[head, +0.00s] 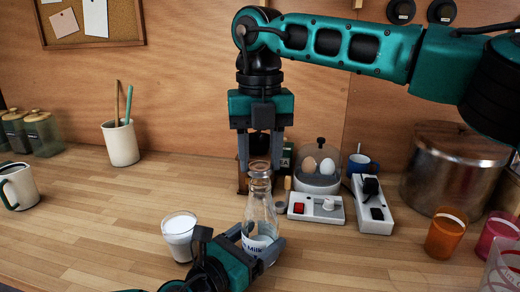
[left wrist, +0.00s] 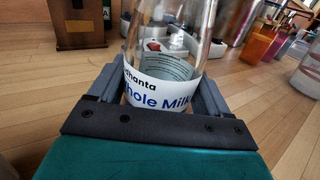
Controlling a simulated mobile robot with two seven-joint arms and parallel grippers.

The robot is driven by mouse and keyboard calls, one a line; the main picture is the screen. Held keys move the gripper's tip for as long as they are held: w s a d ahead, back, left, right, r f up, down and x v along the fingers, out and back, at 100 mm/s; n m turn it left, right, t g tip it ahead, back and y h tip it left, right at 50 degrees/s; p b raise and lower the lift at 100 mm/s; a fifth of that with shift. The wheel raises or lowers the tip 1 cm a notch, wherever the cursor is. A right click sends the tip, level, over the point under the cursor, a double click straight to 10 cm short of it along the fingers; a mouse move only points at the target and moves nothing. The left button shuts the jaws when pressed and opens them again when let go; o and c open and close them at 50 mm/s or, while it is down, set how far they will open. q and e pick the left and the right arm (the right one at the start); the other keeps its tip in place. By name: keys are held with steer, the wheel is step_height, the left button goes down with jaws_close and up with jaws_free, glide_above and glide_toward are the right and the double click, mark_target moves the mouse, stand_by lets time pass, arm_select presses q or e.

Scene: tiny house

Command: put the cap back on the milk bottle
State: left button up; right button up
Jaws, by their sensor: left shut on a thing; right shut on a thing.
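My left gripper (head: 262,250) is shut around the bottle's lower body, a finger on each side. My right gripper (head: 259,162) points straight down over the bottle, its fingers shut at the bottle's top. The cap is small and hard to make out between these fingertips; I cannot tell whether it touches the rim.
A glass of milk (head: 180,236) stands close left of the bottle. An egg cooker (head: 317,180), a panel with a red switch (head: 315,208) and a power strip (head: 372,206) are at right. Orange (head: 446,234) and pink cups stand farther right. The counter at left is mostly clear.

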steer(key=shift+f, duration=0.5)
steer(key=shift+f, duration=0.55)
